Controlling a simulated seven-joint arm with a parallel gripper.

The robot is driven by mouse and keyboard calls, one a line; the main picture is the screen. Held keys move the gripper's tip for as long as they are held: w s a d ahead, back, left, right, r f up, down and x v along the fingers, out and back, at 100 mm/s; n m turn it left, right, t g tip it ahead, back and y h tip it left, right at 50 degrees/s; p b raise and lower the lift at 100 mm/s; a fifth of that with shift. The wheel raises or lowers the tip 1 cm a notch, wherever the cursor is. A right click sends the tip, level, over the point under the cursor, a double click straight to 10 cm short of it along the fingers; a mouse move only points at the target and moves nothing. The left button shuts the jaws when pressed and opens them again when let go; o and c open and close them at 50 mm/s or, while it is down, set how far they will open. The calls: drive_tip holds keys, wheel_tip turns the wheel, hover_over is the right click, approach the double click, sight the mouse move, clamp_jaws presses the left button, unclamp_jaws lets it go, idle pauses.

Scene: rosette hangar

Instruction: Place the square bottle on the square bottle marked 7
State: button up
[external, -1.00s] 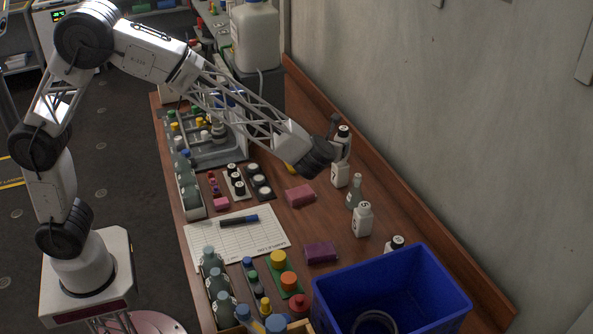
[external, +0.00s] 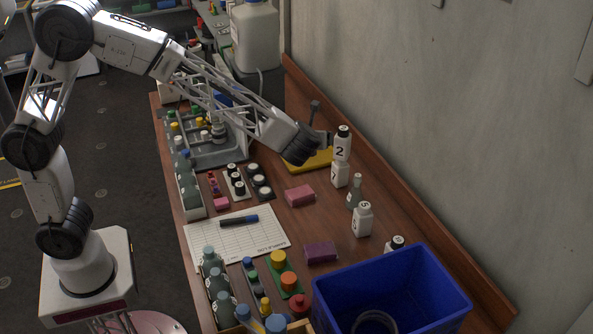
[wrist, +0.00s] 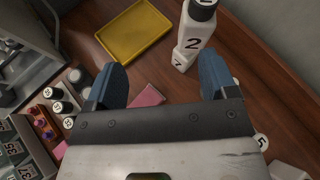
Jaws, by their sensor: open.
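A white square bottle marked 2 with a black cap (external: 342,148) stands upright on top of another white square bottle (external: 340,174) near the back wall. In the wrist view, the bottle marked 2 (wrist: 193,42) rests on the lower bottle (wrist: 179,61), whose small mark looks like a 7. The lower bottle's cap is hidden. My gripper (external: 322,124) is open and empty, just left of the stack and apart from it. In the wrist view, its two blue fingers (wrist: 161,68) are spread, with the stack ahead, toward the right finger.
A yellow tray (external: 312,160) lies left of the stack. A green-grey bottle (external: 354,192), another white bottle (external: 362,219) and a blue bin (external: 398,285) stand nearer the front. Pink (external: 300,195) and purple (external: 320,252) blocks lie on the table.

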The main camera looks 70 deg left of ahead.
drive_tip(key=s+a+r+n+g+h, duration=0.1)
drive_tip(key=s+a+r+n+g, duration=0.2)
drive_tip(key=s, duration=0.6)
drive_tip(key=s+a+r+n+h, duration=0.1)
drive_tip(key=s+a+n, duration=0.2)
drive_tip(key=s+n, duration=0.45)
drive_tip(key=s+a+r+n+g+h, duration=0.1)
drive_tip(key=s+a+r+n+g, duration=0.2)
drive_tip(key=s, duration=0.8)
drive_tip(key=s+d+f+n+h, duration=0.1)
drive_tip(key=s+n+h, duration=0.2)
drive_tip(key=s, duration=0.9)
drive_tip(key=s+d+f+n+h, duration=0.1)
drive_tip(key=s+f+n+h, duration=0.1)
drive_tip(key=s+n, duration=0.5)
drive_tip(key=s+h, duration=0.1)
drive_tip(key=s, duration=0.4)
drive_tip(key=shift+n+h, duration=0.35)
drive_tip(key=shift+h, duration=0.05)
